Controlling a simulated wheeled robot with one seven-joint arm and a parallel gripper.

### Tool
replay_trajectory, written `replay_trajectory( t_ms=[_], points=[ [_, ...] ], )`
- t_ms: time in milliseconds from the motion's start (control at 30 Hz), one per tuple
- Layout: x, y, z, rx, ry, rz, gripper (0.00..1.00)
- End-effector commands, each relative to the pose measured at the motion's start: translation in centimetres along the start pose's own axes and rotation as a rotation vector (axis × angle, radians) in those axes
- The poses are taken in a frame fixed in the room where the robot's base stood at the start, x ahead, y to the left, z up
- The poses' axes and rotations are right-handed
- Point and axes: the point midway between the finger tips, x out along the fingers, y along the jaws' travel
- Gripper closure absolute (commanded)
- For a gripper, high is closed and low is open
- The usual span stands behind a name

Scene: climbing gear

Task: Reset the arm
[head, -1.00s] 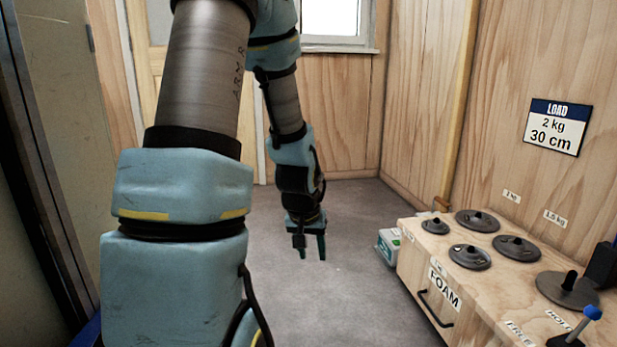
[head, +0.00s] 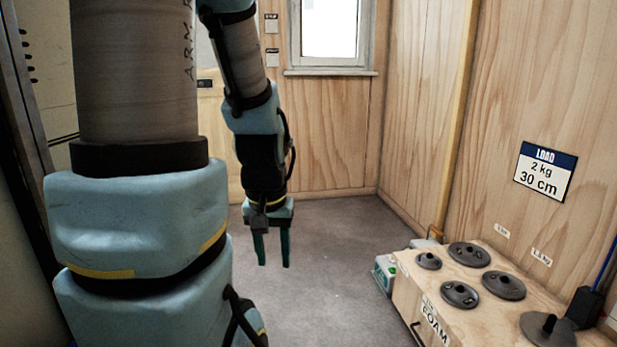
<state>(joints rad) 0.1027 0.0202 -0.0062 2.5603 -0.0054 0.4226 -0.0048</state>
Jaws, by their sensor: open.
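My arm rises on the left of the head view and bends over so that its end hangs down near the middle. My gripper (head: 273,262) points straight down over the grey floor. Its two dark green fingers are apart, with nothing between them. It is well clear of the wooden bench on the right.
A wooden bench (head: 405,296) marked FOAM stands at the lower right, with several grey weight discs on top. A green and white box (head: 384,271) sits at its far end. A LOAD sign (head: 545,172) reads 2 kg, 30 cm. The floor (head: 335,240) is clear.

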Motion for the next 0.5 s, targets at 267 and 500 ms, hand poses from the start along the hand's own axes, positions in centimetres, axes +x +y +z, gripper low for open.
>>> replay_trajectory(
  t_ms=[267, 500],
  points=[
    [-10.6, 0.1, -1.5, 0.000, 0.000, 0.000, 0.56],
    [-18.0, 0.1, -2.5, 0.000, 0.000, 0.000, 0.56]
  ],
)
